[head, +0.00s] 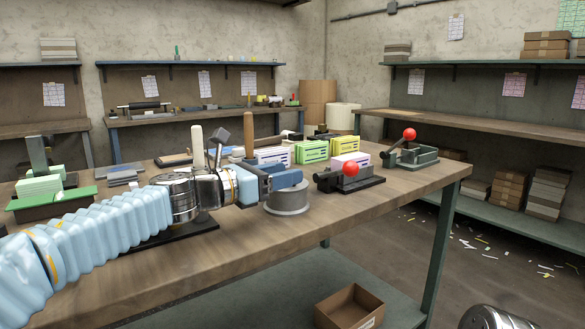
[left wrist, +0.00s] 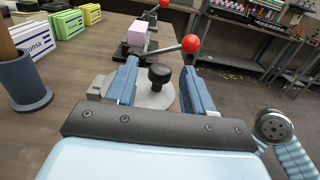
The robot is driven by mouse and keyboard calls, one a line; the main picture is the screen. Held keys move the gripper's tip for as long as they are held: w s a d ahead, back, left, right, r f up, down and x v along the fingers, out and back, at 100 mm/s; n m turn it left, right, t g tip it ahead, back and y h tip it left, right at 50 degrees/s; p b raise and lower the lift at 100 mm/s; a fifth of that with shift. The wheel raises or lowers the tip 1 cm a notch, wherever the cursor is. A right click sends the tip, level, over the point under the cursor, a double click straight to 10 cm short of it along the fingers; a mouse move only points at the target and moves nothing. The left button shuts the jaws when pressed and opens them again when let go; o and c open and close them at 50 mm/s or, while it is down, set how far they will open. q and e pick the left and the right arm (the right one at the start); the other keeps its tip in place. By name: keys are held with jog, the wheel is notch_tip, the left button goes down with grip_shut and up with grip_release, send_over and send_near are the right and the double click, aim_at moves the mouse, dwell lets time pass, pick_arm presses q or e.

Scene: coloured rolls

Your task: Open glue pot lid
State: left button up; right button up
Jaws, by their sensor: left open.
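The glue pot (head: 287,204) is a squat grey cylinder near the front edge of the workbench. From above, in the left wrist view, its round grey lid (left wrist: 152,97) carries a black knob (left wrist: 160,75) and looks seated on the pot. My left gripper (head: 287,182) reaches in from the left over the pot. Its blue fingers (left wrist: 160,68) are open, one on either side of the knob, with visible gaps. In the head view the fingers hide the knob and part of the lid. My right gripper is in neither view.
A clamp with a red ball handle (head: 350,169) and a pink block stands just right of the pot; another red-handled device (head: 410,135) is beyond. A wooden-handled tool stands in a blue-grey holder (left wrist: 26,82) beside the pot. Green and yellow boxes (head: 312,151) sit behind.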

pick_arm(q)
jog(key=shift+x, duration=1.45)
grip_shut()
